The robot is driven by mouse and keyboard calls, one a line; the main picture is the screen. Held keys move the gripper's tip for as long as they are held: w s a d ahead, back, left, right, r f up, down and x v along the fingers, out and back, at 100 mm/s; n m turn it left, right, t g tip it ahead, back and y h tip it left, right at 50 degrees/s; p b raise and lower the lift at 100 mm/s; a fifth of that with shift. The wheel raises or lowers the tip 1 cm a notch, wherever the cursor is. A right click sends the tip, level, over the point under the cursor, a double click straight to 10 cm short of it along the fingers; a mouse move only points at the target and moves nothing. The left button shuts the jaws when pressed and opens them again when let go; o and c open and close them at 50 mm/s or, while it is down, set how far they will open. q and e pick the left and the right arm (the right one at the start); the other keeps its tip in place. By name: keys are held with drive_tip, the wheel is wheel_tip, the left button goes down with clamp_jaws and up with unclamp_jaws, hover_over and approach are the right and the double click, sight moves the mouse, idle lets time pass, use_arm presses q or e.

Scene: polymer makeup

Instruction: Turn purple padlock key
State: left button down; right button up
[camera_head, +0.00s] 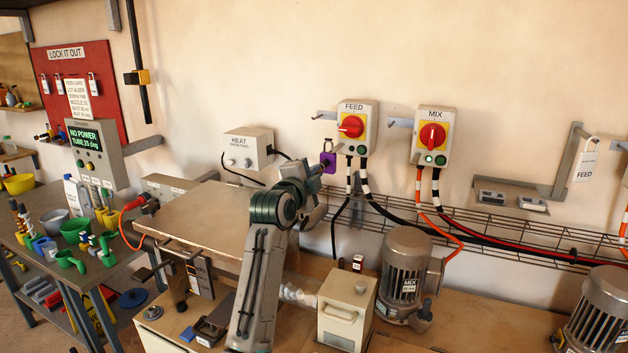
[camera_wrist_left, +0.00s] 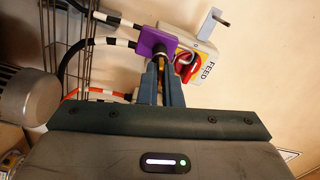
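The purple padlock (camera_head: 327,161) is at the lower left of the FEED switch box (camera_head: 351,127) in the head view. It also shows in the left wrist view (camera_wrist_left: 153,40), just beyond my fingertips. My left gripper (camera_head: 318,170) is right at the padlock in the head view. In the left wrist view its two fingers (camera_wrist_left: 166,68) are close together, with a narrow gap, and point at the padlock's near side. The key cannot be made out; the fingers hide that spot, and contact is unclear. My right gripper is in neither view.
The FEED box has a red knob (camera_head: 350,126) on yellow. A MIX switch box (camera_head: 434,136) is to its right. Striped cables and a wire rack (camera_head: 400,213) run below. A flat metal surface (camera_head: 205,220) and a grey motor (camera_head: 405,272) flank my left arm.

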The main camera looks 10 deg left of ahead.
use_arm(q)
drive_tip(key=shift+f+m, duration=0.1)
drive_tip(key=shift+m, duration=0.4)
drive_tip(key=c, duration=1.6)
unclamp_jaws()
drive_tip(key=s+b, duration=0.1)
drive_tip(key=s, duration=0.2)
drive_tip(key=s+a+b, duration=0.1)
drive_tip(key=s+b, duration=0.1)
drive_tip(key=s, duration=0.2)
drive_tip(key=s+a+b, duration=0.1)
drive_tip(key=s, duration=0.2)
drive_tip(key=shift+s, duration=0.3)
